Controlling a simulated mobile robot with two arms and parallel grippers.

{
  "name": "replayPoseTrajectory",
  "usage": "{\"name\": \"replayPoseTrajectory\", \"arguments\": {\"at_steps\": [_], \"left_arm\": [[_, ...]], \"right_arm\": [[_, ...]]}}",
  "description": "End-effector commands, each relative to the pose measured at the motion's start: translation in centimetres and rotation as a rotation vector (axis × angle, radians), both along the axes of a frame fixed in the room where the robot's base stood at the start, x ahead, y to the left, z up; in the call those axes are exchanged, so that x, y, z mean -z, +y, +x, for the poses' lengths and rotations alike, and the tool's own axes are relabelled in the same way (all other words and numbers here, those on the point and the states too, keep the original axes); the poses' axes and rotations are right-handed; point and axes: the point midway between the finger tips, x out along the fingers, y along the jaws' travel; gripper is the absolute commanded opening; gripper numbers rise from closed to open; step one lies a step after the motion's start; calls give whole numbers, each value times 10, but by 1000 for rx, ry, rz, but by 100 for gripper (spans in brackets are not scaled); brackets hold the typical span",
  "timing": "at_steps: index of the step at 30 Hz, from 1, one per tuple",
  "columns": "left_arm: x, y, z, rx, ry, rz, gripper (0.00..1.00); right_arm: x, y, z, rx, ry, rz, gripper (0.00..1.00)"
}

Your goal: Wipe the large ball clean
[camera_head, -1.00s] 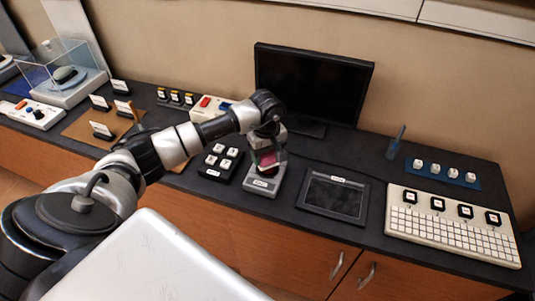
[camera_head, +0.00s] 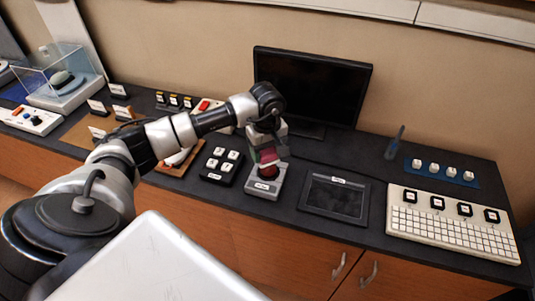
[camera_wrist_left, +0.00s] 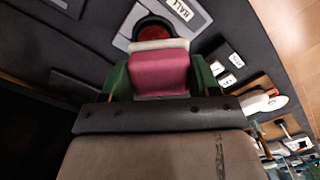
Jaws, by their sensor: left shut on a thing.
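The large ball is a dark red ball (camera_head: 267,172) set in a grey base (camera_head: 262,191) on the counter. The wrist view shows the red ball (camera_wrist_left: 153,31) in a dark ring, with the base label reading BALL (camera_wrist_left: 180,9). My left gripper (camera_head: 266,156) is shut on a pink block (camera_head: 268,154) with a pale front edge. In the wrist view the pink block (camera_wrist_left: 160,72) sits between the green fingers and covers the ball's near part. The block is just above the ball; I cannot tell whether they touch. My right gripper is out of view.
A flat tablet (camera_head: 335,196) lies right of the base, and a dark pad with white keys (camera_head: 221,163) stands left. A monitor (camera_head: 312,88) is behind. A white keyed panel (camera_head: 450,222) is farther right. Narrow bare counter strips separate these things.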

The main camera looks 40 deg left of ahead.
Motion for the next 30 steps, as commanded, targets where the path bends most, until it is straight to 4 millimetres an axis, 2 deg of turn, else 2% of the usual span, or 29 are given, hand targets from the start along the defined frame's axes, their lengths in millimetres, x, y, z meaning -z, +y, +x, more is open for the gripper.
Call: {"name": "replayPoseTrajectory", "arguments": {"at_steps": [1, 5, 13, 19, 30], "left_arm": [[-8, 1, 0, -2, -1, 0, 42], [-20, 2, 0, -8, -1, 0, 42], [-43, 3, -2, -16, -2, 0, 42], [-46, 4, -2, -18, -1, 0, 42], [-46, 4, -2, -19, -1, 0, 42]], "right_arm": [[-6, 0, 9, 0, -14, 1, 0], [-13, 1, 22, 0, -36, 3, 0], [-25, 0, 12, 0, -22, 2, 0], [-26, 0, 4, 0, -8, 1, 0], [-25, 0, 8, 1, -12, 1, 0]]}}
